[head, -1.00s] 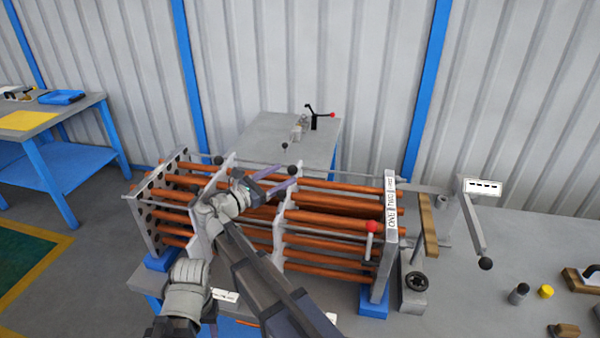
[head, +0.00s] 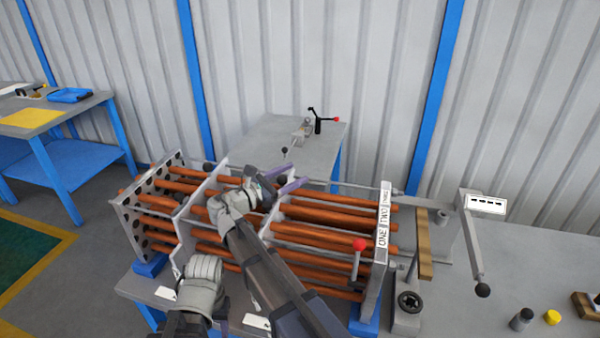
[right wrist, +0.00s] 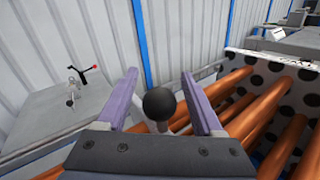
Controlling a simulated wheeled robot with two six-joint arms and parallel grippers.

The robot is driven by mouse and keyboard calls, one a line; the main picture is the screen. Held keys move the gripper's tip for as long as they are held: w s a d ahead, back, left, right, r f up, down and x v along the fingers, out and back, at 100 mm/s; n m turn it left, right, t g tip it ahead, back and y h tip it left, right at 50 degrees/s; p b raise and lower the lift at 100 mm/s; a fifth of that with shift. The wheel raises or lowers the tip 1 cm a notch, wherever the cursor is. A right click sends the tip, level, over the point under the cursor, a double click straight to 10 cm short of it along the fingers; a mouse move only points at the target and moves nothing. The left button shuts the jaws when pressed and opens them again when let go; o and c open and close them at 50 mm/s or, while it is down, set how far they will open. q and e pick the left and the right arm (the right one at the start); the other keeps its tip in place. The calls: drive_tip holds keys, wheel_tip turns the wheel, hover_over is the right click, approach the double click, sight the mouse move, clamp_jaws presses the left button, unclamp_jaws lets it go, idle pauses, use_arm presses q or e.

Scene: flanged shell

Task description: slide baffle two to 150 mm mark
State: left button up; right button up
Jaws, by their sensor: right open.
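The flanged shell rig holds long copper tubes (head: 320,213) between a perforated end plate (head: 150,208) at left and a slotted end plate marked ONE, TWO, THREE (head: 385,215) at right. Two pale baffle plates stand across the tubes, a left one (head: 205,192) and one further right (head: 268,218); I cannot read which is two. My right gripper (head: 289,186) is over the rear tubes by the right-hand plate. In the right wrist view its open purple fingers (right wrist: 161,100) stand either side of a black ball knob (right wrist: 158,104), with gaps showing.
A red-knobbed lever (head: 359,246) stands before the right end plate. A crank arm (head: 475,240) extends at far right. A grey table (head: 265,140) stands behind the rig. Another black knob (head: 208,168) rises behind the left plate. Yellow and grey caps (head: 552,317) lie at bottom right.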

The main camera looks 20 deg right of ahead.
drive_tip(key=shift+s+a, duration=0.1)
drive_tip(key=shift+a, duration=0.1)
drive_tip(key=shift+d, duration=0.1)
clamp_jaws()
idle(1.1)
